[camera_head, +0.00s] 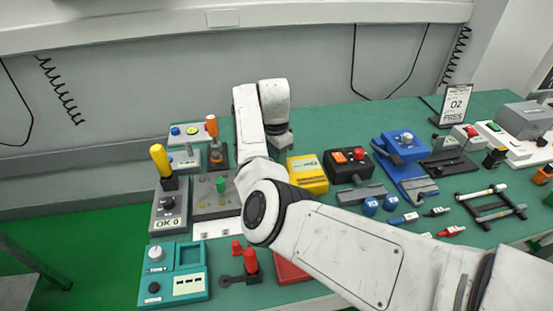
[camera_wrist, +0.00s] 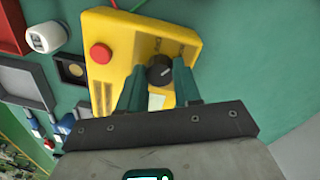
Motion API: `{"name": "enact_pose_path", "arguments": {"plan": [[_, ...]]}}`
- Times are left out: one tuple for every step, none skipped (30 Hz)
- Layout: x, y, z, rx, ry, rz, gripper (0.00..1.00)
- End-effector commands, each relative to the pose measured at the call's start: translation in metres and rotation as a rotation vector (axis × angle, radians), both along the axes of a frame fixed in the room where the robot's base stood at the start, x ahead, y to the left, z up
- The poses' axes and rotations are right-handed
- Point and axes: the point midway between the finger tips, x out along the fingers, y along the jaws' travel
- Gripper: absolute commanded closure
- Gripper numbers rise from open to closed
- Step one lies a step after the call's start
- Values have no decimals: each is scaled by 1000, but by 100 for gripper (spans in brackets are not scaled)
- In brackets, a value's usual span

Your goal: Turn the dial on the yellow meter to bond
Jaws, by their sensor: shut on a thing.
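The yellow meter (camera_wrist: 190,40) fills the middle of the wrist view, with a red button (camera_wrist: 101,57) on its face. Its black dial (camera_wrist: 160,68) has a pale pointer line, slanting up and right in this view. My gripper (camera_wrist: 159,76) is shut on the dial, one teal finger on each side. A whitish label shows between the fingers, partly hidden; its print and the bond mark cannot be read. In the head view my arm hides the gripper tips. A yellow box (camera_head: 308,174) shows just right of my wrist there; its dial is not visible.
A black box with orange and red buttons (camera_head: 348,166) and a blue device (camera_head: 404,150) stand right of the yellow box. A teal device (camera_head: 172,274) and grey panels stand to the left. In the wrist view, the green surface right of the meter is clear.

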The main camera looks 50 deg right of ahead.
Motion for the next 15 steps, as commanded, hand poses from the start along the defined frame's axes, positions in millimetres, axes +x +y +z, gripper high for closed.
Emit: {"name": "enact_pose_path", "arguments": {"plan": [[1,-1,2,-3,-2,-21,97],[1,-1,2,-4,-2,-32,97],[1,-1,2,-4,-2,-47,97],[1,-1,2,-4,-2,-56,97],[1,-1,2,-4,-2,-64,97],[1,-1,2,-4,-2,-75,97],[1,-1,2,-4,-3,-80,97],[1,-1,2,-4,-3,-85,97],[1,-1,2,-4,-3,-90,97],[1,-1,2,-4,-3,-94,97],[1,-1,2,-4,-3,-97,97],[1,-1,2,-4,-3,-100,97],[1,-1,2,-4,-3,-101,97],[1,-1,2,-3,-3,-102,97],[1,-1,2,-3,-3,-102,97]]}}
